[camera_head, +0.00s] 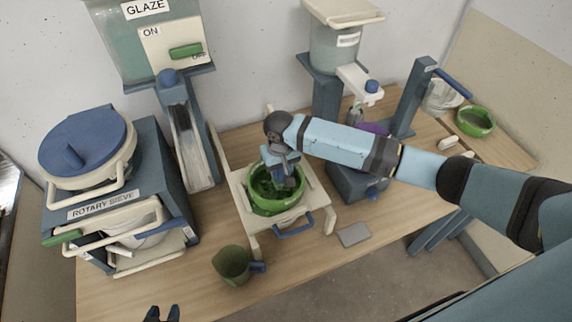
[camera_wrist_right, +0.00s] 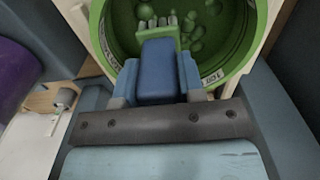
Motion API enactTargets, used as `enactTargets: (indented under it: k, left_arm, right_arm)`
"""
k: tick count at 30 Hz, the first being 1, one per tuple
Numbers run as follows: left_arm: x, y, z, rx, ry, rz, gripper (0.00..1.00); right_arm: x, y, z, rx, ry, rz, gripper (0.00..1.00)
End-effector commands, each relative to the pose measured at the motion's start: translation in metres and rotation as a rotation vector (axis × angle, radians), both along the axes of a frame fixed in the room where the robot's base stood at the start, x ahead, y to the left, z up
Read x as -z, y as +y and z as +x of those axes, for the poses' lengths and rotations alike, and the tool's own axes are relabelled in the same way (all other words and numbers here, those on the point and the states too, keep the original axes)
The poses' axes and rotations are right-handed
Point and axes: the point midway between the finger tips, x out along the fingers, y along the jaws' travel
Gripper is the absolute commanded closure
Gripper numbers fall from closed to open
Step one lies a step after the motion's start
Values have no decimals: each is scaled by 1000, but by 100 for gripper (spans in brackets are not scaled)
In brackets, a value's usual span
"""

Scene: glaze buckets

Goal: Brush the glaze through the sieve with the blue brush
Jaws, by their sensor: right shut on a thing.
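The green round sieve (camera_head: 262,207) rests in a cream frame stand with a blue handle. Green glaze blobs lie inside it, and it also shows in the right wrist view (camera_wrist_right: 232,60). My right gripper (camera_head: 285,177) reaches down over the sieve. In the right wrist view it (camera_wrist_right: 156,80) is shut on the blue brush (camera_wrist_right: 157,70), whose bristles point into the sieve. I cannot tell whether the bristles touch the mesh. My left gripper (camera_head: 162,313) shows only its dark fingertips at the bottom edge, apart and empty, away from the sieve.
A green jug (camera_head: 232,265) stands in front of the stand, with a grey flat piece (camera_head: 353,235) to its right. The rotary sieve machine (camera_head: 120,205) is at left, the glaze dispenser (camera_head: 150,45) behind. A green bowl (camera_head: 475,122) sits at far right.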

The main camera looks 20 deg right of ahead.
Motion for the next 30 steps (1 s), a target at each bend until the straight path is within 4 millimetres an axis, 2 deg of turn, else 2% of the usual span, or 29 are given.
enactTargets:
  k: [15,25,30]
  left_arm:
    - [1,0,0,0,0,0,61]
    - [1,0,0,0,0,0,61]
    - [1,0,0,0,0,0,61]
  right_arm:
    - [3,47,-14,-3,6,3,92]
    - [3,51,-15,-2,5,1,92]
    - [3,46,-15,-1,5,0,92]
